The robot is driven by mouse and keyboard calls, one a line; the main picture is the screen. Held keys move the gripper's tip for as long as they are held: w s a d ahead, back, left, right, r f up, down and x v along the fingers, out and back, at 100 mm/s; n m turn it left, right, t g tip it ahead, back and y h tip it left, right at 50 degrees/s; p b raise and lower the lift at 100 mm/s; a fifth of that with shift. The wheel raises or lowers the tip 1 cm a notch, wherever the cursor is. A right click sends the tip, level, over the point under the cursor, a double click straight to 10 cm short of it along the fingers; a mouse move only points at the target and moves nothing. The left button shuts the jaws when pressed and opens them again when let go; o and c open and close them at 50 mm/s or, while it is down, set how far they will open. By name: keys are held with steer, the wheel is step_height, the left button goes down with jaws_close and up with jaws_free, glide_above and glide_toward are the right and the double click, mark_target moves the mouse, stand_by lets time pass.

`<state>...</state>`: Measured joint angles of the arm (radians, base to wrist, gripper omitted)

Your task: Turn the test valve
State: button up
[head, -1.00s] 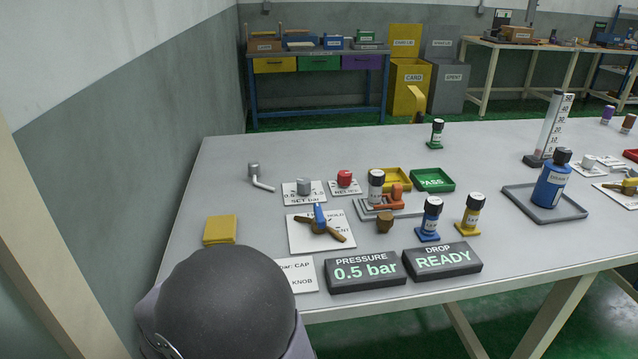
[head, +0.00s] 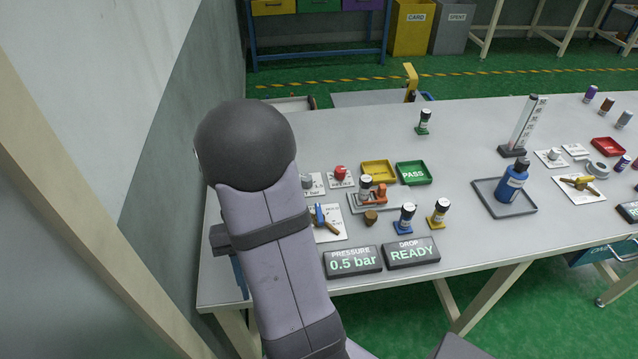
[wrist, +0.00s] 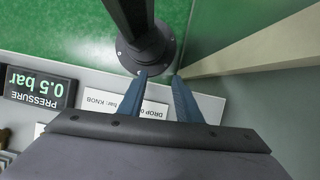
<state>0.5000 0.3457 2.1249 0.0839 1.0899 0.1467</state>
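I cannot tell which is the test valve. My gripper (wrist: 158,74) has its two blue-grey fingers apart with nothing between them in the wrist view. It hangs near the table's left front edge, left of and apart from the brown-handled valve. My arm hides most of it in the head view.
The PRESSURE 0.5 bar display (head: 352,261) and DROP READY display (head: 411,252) stand along the front edge. Blue (head: 405,218) and yellow (head: 438,213) stands with vials are behind them. A grey tray (head: 490,205) holds a blue bottle.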

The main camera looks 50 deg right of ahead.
steer(key=w+d+r+t+h+p, duration=0.1)
steer(key=w+d+r+t+p, duration=0.15)
steer(key=d, duration=0.95)
step_height(320, 180, up, 4)
steer(key=m+t+h, duration=0.1)
steer(key=h, duration=0.1)
glide_above(319, 212)
steer(key=shift+d+r+p, duration=0.1)
steer(key=shift+r+p, duration=0.1)
steer(key=shift+p, duration=0.1)
steer(key=shift+f+p, duration=0.65)
steer(key=shift+f, duration=3.05)
jaws_close()
